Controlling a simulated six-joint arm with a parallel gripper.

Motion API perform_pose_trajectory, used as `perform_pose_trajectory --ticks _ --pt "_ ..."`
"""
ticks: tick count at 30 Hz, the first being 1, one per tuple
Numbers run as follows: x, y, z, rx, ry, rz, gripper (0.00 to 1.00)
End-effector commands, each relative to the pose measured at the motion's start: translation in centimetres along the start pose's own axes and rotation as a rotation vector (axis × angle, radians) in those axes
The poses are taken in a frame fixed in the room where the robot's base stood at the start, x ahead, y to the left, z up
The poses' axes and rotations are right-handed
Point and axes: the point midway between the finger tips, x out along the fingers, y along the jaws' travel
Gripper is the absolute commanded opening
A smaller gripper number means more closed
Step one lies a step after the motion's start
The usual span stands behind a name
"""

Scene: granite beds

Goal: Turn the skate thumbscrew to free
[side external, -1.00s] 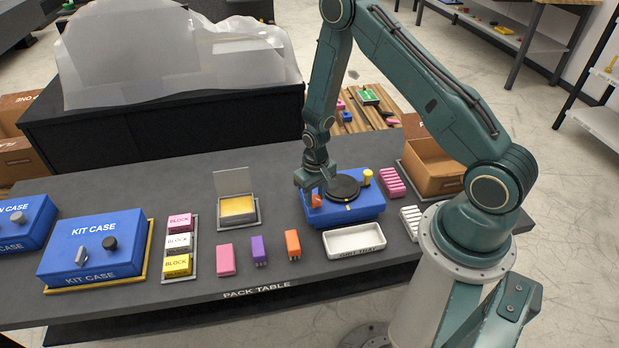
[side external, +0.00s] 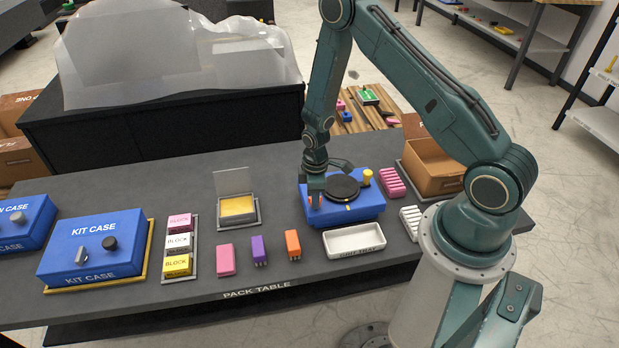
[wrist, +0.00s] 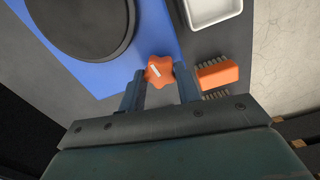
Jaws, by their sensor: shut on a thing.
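The thumbscrew is an orange lobed knob (wrist: 159,71) with a white mark on its top, at the edge of the blue skate base (side external: 365,213). The base also shows in the wrist view (wrist: 110,80) and carries a black round disc (wrist: 78,22). My gripper (wrist: 158,74) is shut on the knob, one finger on each side of it. In the side view my gripper (side external: 316,196) points down at the base's left part and mostly hides the knob.
A yellow post (side external: 367,177) stands at the base's back right. A white tray (side external: 354,240) lies in front. An orange pinned block (side external: 292,244) lies to the left, near my right finger in the wrist view. An open carton (side external: 434,175) stands to the right.

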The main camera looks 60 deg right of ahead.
Motion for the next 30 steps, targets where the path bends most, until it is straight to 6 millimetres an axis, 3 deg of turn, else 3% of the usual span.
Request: perform_pose_trajectory --ticks 13,30 --pt "-0.11 -0.02 -0.02 -0.326 0.001 0.001 0.10" --pt "-0.11 -0.02 -0.03 -0.396 0.001 0.001 0.10"
